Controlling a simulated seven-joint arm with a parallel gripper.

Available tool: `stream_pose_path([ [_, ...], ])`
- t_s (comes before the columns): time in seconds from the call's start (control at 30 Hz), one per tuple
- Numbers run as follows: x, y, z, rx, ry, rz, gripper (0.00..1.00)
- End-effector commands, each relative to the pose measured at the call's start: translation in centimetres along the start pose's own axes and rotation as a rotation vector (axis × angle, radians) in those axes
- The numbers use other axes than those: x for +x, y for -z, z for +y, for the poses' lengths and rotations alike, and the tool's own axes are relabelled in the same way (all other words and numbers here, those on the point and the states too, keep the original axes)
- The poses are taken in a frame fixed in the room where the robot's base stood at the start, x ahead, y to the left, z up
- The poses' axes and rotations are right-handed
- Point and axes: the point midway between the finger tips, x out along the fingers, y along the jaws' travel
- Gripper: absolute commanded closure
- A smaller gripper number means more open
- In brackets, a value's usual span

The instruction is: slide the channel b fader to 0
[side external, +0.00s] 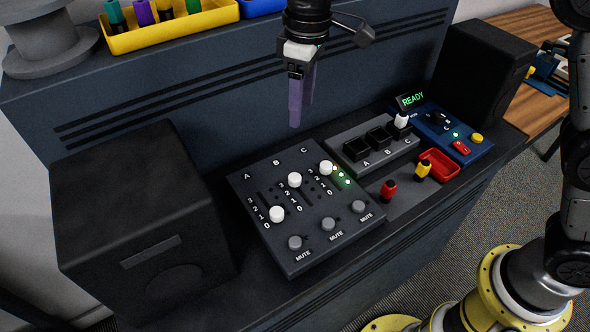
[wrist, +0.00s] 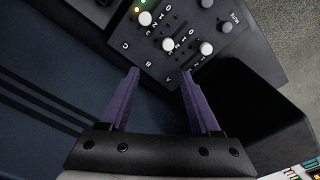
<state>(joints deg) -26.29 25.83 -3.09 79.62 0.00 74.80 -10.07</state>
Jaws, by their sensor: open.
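The dark fader panel (side external: 293,250) carries faders A, B and C, each with a white cap. The channel B cap (side external: 294,180) is towards the upper end of its slot, near the 3 and 2 marks. It also shows in the wrist view (wrist: 168,44), beyond the fingertips. The A cap (side external: 277,214) is near the lower, 0 end; the C cap (side external: 325,167) is near the upper end. My gripper (side external: 299,116) is open and empty, pointing down above and behind the panel. Its two purple fingers are apart in the wrist view (wrist: 160,72), touching no cap.
Grey mute knobs (side external: 328,224) line the panel's front. A switch box (side external: 368,146), a red tray (side external: 440,160), a red plug (side external: 388,190) and a yellow plug (side external: 423,170) are to its right. A black speaker (side external: 140,230) stands left. A raised ledge (side external: 200,100) runs behind.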

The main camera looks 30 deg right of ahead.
Motion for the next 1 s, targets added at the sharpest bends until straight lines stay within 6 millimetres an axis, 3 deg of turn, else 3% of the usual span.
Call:
stream_pose_path([
  [0.1,2.2,0.4,-1.3,-0.028,0.008,-0.044,0.36],
  [0.2,2.9,0.5,-1.9,-0.039,0.010,-0.052,0.36],
  [0.37,4.7,0.3,-1.9,-0.038,0.010,-0.054,0.36],
  [0.8,13.1,-0.2,-1.9,-0.038,0.010,-0.053,0.36],
  [1.0,15.4,-0.2,-1.9,-0.037,0.010,-0.050,0.36],
])
